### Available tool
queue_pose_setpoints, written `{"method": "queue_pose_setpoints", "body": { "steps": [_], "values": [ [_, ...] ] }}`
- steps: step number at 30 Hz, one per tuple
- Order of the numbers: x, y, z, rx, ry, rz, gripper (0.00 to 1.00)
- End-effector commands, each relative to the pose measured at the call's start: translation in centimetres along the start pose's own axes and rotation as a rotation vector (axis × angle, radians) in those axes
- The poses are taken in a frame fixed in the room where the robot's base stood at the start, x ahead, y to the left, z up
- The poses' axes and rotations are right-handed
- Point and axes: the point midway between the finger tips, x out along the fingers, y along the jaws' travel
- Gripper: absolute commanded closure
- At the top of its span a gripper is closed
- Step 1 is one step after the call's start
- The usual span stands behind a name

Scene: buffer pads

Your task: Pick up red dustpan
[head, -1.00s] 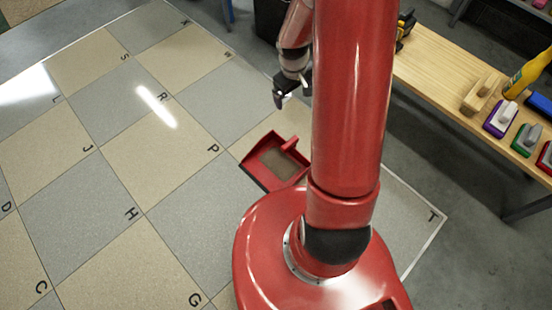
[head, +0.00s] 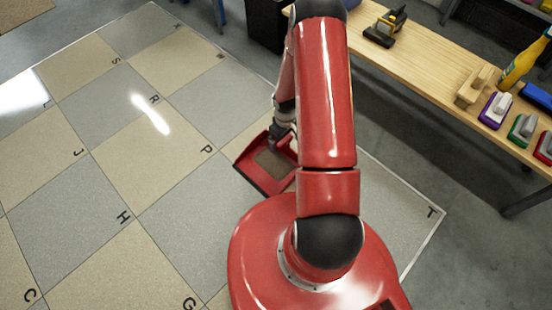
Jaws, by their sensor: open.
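The red dustpan (head: 249,173) lies on the tiled floor just beyond my base, with a brown-grey patch inside its tray. My arm hides its right part. My gripper (head: 277,138) points down at the dustpan's far edge, by the raised part there. It is open. The fingertips are small and dark, and I cannot tell whether they touch the dustpan or stand around its handle.
A dark bin (head: 266,24) stands at the back. The lettered floor at the left is clear.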

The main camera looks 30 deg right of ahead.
Motion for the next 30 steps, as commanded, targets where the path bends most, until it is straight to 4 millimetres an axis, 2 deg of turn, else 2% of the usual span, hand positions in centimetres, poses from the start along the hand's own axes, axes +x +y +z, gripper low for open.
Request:
{"method": "queue_pose_setpoints", "body": {
  "steps": [1, 3, 11, 27, 30],
  "values": [
    [1.1, -0.1, 0.0, -0.001, -0.001, -0.001, 0.02],
    [1.9, -0.1, 0.0, -0.001, -0.002, -0.001, 0.02],
    [2.1, 0.0, 0.0, 0.0, 0.0, 0.0, 0.02],
    [2.1, 0.0, 0.0, 0.0, 0.0, 0.0, 0.72],
    [2.0, 0.0, 0.0, 0.0, 0.0, 0.0, 0.75]
  ]
}}
